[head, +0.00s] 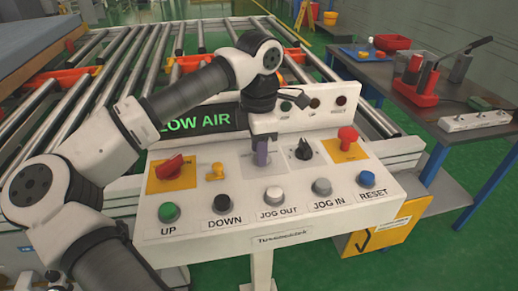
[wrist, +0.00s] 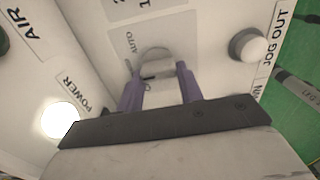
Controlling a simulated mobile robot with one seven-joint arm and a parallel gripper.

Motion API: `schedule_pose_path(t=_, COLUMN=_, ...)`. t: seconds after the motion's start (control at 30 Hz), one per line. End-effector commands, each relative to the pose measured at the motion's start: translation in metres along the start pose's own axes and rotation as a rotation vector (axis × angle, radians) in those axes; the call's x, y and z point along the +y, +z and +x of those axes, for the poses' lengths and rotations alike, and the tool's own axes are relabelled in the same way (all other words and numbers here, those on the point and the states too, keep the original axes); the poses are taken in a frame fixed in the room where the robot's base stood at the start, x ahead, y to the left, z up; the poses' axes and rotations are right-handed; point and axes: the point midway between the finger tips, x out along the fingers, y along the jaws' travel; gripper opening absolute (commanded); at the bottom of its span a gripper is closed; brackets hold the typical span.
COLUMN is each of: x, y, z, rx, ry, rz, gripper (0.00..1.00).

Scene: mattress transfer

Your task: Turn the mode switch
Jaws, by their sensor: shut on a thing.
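The mode switch (wrist: 156,54) shows in the wrist view as a pale round knob on a grey plate (wrist: 124,42) marked AUTO. My gripper (wrist: 160,82) has its purple fingers on either side of the knob and is shut on it. In the head view my gripper (head: 261,158) points down at the same light grey plate (head: 250,166) in the middle of the white control panel (head: 300,226). The fingers hide most of the knob there, and its setting is hard to read.
A row of push buttons lies in front. A LOW AIR display (head: 197,123) stands behind, before a roller conveyor (head: 130,55).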

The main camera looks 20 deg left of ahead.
Motion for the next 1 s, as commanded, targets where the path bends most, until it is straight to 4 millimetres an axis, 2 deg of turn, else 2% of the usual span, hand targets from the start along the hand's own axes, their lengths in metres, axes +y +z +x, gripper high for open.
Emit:
schedule_pose_path(t=0.47, x=0.0004, y=0.0004, z=-0.0012, rx=-0.002, ry=0.002, rz=0.017, gripper=0.14)
schedule_pose_path(t=0.5, x=0.0004, y=0.0004, z=-0.0012, rx=-0.002, ry=0.002, rz=0.017, gripper=0.38)
schedule_pose_path(t=0.67, x=0.0004, y=0.0002, z=-0.0009, rx=-0.001, ry=0.001, rz=0.016, gripper=0.58)
schedule_pose_path(t=1.0, x=0.0004, y=0.0001, z=-0.0036, rx=0.0, ry=0.001, rz=0.016, gripper=0.58)
